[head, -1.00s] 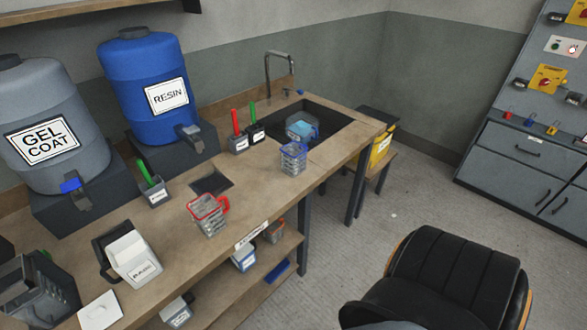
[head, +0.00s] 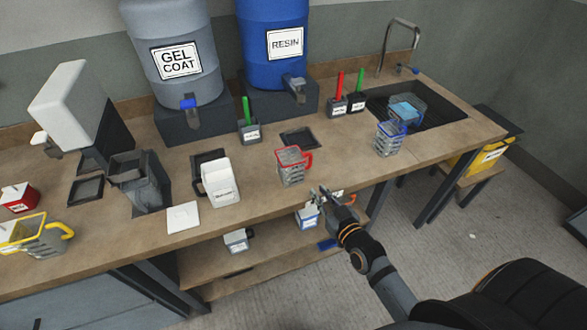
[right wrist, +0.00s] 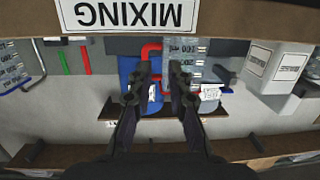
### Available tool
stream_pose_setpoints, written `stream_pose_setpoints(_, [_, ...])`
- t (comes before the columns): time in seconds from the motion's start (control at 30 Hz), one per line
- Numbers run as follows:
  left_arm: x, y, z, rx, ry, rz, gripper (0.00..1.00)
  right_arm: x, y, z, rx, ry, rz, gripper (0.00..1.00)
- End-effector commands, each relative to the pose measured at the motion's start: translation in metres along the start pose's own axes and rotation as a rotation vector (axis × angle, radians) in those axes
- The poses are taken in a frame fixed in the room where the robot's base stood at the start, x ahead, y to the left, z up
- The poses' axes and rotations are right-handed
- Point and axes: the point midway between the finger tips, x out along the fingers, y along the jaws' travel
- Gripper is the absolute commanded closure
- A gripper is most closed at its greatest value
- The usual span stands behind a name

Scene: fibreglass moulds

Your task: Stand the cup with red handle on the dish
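The cup with red handle (head: 290,172) is clear and ribbed with a red rim. It stands upright on the bench, handle to the right. A flat dark square dish (head: 300,138) lies just behind it. My right gripper (head: 322,192) is at the bench's front edge, in front and to the right of the cup, apart from it. The right wrist view is upside down; there the gripper (right wrist: 160,68) is open and empty, with the cup's red handle (right wrist: 149,48) seen beyond its fingertips. My left gripper is not in view.
A blue-handled cup (head: 388,140) stands to the right by the sink (head: 450,112). A white container (head: 220,183) stands left of the red cup. Brush holders (head: 250,131) stand behind. Another dark square tray (head: 86,190) and a yellow-handled cup (head: 35,238) are at left.

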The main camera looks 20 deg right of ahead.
Motion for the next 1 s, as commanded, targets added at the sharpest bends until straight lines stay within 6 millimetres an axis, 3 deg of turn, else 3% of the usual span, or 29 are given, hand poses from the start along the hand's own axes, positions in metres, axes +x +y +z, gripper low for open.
stream_pose_setpoints(0.17, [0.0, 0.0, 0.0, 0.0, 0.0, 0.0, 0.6, -0.001, 0.018, -0.012, 0.009, 0.127, 0.054, 0.82])
stream_pose_setpoints(0.33, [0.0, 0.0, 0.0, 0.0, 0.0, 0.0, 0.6, 0.001, 0.021, -0.014, 0.01, 0.151, 0.065, 0.82])
stream_pose_setpoints(0.6, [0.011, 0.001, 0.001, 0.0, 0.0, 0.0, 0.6, 0.043, 0.024, -0.02, 0.011, 0.152, 0.065, 0.82])
stream_pose_setpoints(0.87, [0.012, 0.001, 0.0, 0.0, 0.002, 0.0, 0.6, 0.055, 0.024, -0.022, 0.011, 0.148, 0.064, 0.82])
stream_pose_setpoints(1.0, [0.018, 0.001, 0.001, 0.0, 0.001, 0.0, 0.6, 0.079, 0.025, -0.029, 0.012, 0.151, 0.065, 0.82])
